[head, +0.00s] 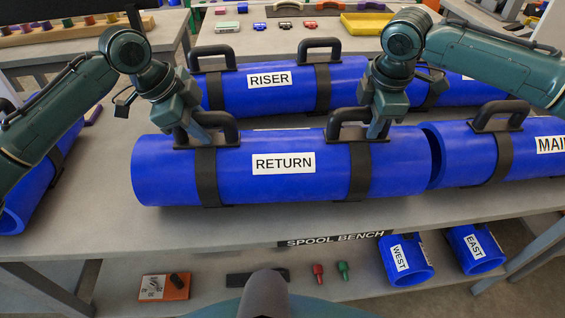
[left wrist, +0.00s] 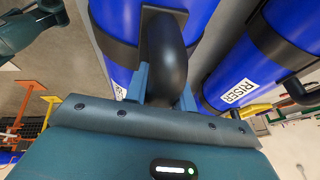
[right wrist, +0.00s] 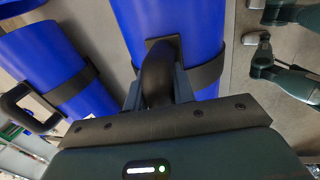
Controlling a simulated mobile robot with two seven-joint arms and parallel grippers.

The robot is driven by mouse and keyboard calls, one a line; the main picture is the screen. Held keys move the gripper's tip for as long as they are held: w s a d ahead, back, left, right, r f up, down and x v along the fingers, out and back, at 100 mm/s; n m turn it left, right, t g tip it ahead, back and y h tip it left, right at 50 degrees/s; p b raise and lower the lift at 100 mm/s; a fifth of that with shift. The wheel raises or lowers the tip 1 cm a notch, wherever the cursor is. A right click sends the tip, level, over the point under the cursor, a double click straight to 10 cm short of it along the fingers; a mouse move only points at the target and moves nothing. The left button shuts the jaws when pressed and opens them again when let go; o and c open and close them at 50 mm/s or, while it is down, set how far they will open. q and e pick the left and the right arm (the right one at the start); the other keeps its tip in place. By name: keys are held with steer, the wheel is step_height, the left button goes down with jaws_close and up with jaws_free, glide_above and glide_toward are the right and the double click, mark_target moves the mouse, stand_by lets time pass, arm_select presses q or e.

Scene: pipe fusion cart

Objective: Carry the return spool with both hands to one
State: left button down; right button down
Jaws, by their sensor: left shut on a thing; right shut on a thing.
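The return spool (head: 230,177) is a thick blue pipe labelled RETURN, with two black strap bands and two black handles. It lies lengthwise along the front of the bench in the head view. My left gripper (head: 200,138) is shut on its left handle; that handle (left wrist: 165,55) fills the middle of the left wrist view between the fingers. My right gripper (head: 376,132) is shut on its right handle; that handle (right wrist: 158,75) shows between the fingers in the right wrist view. I cannot tell whether the spool touches the bench top.
The riser spool (head: 235,92) lies behind, and the main spool (head: 500,155) is close at the right end. Another blue pipe (head: 45,170) lies at far left. The spool bench (head: 100,215) has a lower shelf with west (head: 405,262) and east (head: 473,250) spools.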

steer(key=shift+d, duration=0.15)
stand_by(0.8)
arm_select(q)
steer(key=shift+w+r, duration=0.15)
steer(key=shift+r, duration=0.15)
arm_select(e)
steer(key=shift+w+r, duration=0.1)
steer(key=shift+r, duration=0.15)
steer(key=shift+w, duration=0.1)
